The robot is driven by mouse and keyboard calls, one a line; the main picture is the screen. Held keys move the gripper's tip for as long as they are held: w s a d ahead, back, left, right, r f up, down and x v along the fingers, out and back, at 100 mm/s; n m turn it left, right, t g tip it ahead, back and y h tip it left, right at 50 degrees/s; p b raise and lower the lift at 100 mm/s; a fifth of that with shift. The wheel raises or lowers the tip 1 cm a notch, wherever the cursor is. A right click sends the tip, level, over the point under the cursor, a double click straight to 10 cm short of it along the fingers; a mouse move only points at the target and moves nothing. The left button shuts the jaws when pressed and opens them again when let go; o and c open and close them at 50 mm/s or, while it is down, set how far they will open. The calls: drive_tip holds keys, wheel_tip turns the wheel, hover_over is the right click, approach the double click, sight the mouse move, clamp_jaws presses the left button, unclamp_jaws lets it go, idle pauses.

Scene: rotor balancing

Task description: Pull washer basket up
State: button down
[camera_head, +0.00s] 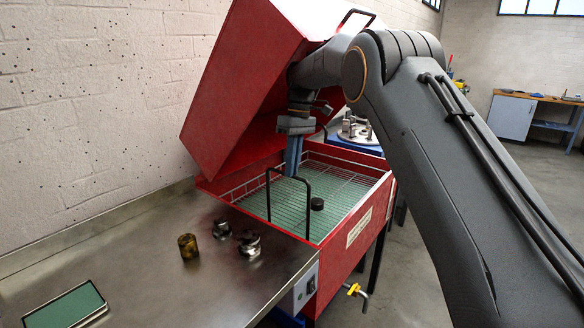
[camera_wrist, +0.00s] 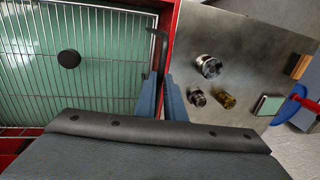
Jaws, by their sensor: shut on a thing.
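The red parts washer (camera_head: 343,240) stands with its lid (camera_head: 240,85) tilted open. Its wire basket (camera_head: 345,172) sits in the tank over pale green liquid or floor; the wire grid also shows in the wrist view (camera_wrist: 105,75). A black arched handle (camera_head: 268,195) rises from the basket's near side; it is seen near the fingers in the wrist view (camera_wrist: 154,55). My gripper (camera_head: 292,172) reaches down under the lid, its blue fingers (camera_wrist: 166,90) shut on the top of the handle. A small black round part (camera_head: 317,204) lies in the basket.
A steel bench (camera_head: 150,285) adjoins the washer on the left. On it are a brass cylinder (camera_head: 188,246), two metal parts (camera_head: 249,245) and a green-topped tray (camera_head: 65,308). A fixture with metal parts (camera_head: 355,130) stands behind the washer. The lid hangs close to my arm.

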drive_tip(key=shift+a+r, duration=0.1)
drive_tip(key=shift+r, duration=0.15)
drive_tip(key=c, duration=1.8)
unclamp_jaws()
drive_tip(key=shift+c, duration=0.2)
drive_tip(key=shift+f, duration=0.15)
